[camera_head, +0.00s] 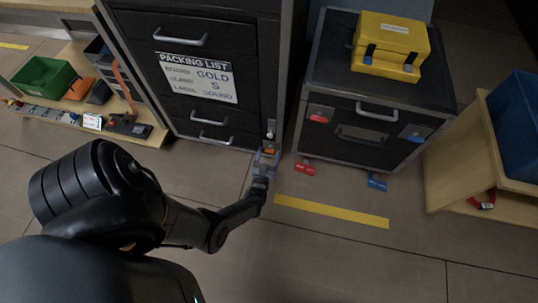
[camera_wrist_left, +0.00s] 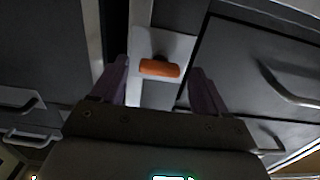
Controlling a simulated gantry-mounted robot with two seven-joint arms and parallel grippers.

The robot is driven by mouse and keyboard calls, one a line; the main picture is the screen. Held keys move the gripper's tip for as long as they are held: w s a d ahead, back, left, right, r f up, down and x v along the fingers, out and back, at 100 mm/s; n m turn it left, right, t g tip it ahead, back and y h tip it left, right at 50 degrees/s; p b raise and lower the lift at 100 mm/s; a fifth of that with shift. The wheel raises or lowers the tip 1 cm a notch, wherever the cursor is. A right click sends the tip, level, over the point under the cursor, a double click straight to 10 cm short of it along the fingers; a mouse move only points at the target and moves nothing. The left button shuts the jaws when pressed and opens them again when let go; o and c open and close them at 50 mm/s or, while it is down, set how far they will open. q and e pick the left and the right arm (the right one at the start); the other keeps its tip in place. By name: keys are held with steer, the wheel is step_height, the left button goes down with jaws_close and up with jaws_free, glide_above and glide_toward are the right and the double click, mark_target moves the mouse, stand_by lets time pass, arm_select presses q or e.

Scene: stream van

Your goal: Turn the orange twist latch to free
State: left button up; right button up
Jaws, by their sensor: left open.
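The orange twist latch (camera_head: 269,150) sits on a pale plate at the lower right edge of the tall black cabinet. In the left wrist view the orange latch (camera_wrist_left: 159,68) lies nearly level across its plate (camera_wrist_left: 176,46). My left gripper (camera_head: 266,158) is right in front of the latch in the head view. In the left wrist view its two fingers (camera_wrist_left: 160,84) stand apart, one on each side of the latch, with gaps between the fingers and the latch. The gripper is open and empty. My right gripper is not in view.
The tall black cabinet (camera_head: 226,24) has drawer handles and a packing list (camera_head: 198,77). A lower black cabinet (camera_head: 388,98) on the right carries a yellow case (camera_head: 391,44). A wooden shelf with a green bin (camera_head: 43,78) stands left. Floor with a yellow strip (camera_head: 331,211) is clear.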

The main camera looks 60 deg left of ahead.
arm_select(q)
steer(key=shift+w+a, duration=0.2)
steer(key=shift+a, duration=0.1)
steer(key=shift+w, duration=0.1)
steer(key=shift+d, duration=0.1)
steer(key=c, duration=1.1)
steer(key=shift+o, duration=0.2)
